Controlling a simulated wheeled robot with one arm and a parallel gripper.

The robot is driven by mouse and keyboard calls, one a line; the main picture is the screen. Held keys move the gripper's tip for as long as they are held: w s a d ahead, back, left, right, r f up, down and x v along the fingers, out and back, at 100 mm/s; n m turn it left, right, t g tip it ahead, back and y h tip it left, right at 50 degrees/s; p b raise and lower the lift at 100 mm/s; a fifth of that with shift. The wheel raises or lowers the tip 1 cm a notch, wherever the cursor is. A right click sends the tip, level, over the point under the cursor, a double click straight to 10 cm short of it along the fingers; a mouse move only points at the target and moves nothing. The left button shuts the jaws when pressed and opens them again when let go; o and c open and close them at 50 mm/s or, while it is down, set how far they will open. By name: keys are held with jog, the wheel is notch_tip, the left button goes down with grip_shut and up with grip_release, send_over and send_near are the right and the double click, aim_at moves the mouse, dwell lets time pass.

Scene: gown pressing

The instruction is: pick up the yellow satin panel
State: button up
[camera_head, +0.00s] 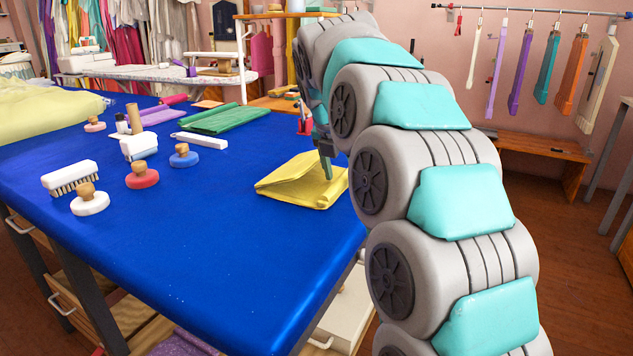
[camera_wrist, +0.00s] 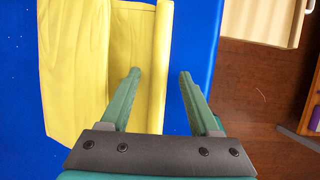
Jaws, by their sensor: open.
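The yellow satin panel (camera_head: 302,183) lies folded on the blue table near its right edge, with a raised fold along its top. In the wrist view the panel (camera_wrist: 75,60) fills the upper left, with a rolled or folded strip along its right side. My gripper (camera_wrist: 160,75) is open, with its green fingers apart. The left finger overlaps the panel near the folded strip, and the right finger is over bare blue table to the right of it. In the head view a green fingertip (camera_head: 327,168) shows at the panel's right part; the rest is hidden behind my arm.
The blue table (camera_head: 230,250) is clear in front of the panel. To the left are a white brush (camera_head: 70,177), a red-based stamp (camera_head: 142,176) and a blue-based stamp (camera_head: 184,156). Green folded cloth (camera_head: 222,120) and a white bar (camera_head: 199,140) lie farther back.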

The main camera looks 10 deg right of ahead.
jog(key=shift+w+f, duration=0.1)
jog(key=shift+f, duration=0.1)
grip_shut()
dwell(0.4)
